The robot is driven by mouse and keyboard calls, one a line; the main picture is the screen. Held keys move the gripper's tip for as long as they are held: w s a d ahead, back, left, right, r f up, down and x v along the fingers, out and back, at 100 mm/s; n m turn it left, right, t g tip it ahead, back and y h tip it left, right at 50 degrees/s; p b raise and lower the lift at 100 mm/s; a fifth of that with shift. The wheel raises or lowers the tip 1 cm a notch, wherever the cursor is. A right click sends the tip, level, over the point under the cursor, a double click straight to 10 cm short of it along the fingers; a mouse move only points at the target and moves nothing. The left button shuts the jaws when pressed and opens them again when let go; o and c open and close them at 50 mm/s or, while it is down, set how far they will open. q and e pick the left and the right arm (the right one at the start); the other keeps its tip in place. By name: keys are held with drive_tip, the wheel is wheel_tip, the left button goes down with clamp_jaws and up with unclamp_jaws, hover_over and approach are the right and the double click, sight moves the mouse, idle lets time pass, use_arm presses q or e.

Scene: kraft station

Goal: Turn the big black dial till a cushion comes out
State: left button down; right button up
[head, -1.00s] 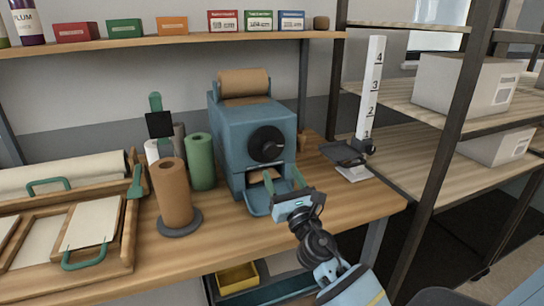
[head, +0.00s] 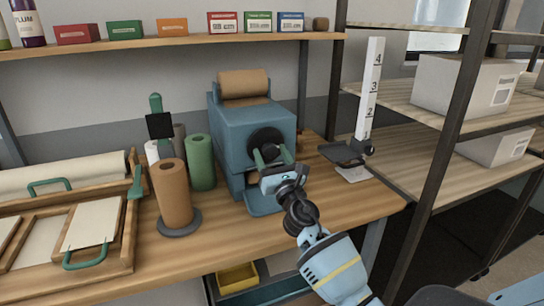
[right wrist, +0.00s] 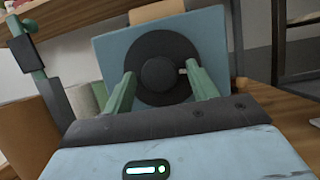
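The big black dial (head: 264,140) is on the front of the blue machine (head: 228,120), which has a roll of brown paper (head: 243,83) on top. In the right wrist view the dial (right wrist: 150,50) shows face on, with a round hub (right wrist: 159,74) at its middle. My right gripper (head: 271,155) is in front of the dial. Its two green fingers (right wrist: 162,85) are apart, one on either side of the hub, with nothing visibly gripped. I cannot tell whether they touch the dial. A blue tray (head: 262,204) sits below, partly behind my gripper. My left gripper is not in view.
A brown roll (head: 172,190) on a grey base and a green roll (head: 200,162) stand left of the machine. A white numbered post (head: 369,90) with a black platform stands to the right. Wooden trays (head: 128,225) lie at the left.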

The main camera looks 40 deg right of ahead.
drive_tip(key=c, duration=0.7)
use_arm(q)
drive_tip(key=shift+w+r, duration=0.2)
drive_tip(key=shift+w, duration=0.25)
use_arm(e)
drive_tip(key=shift+c, duration=0.9)
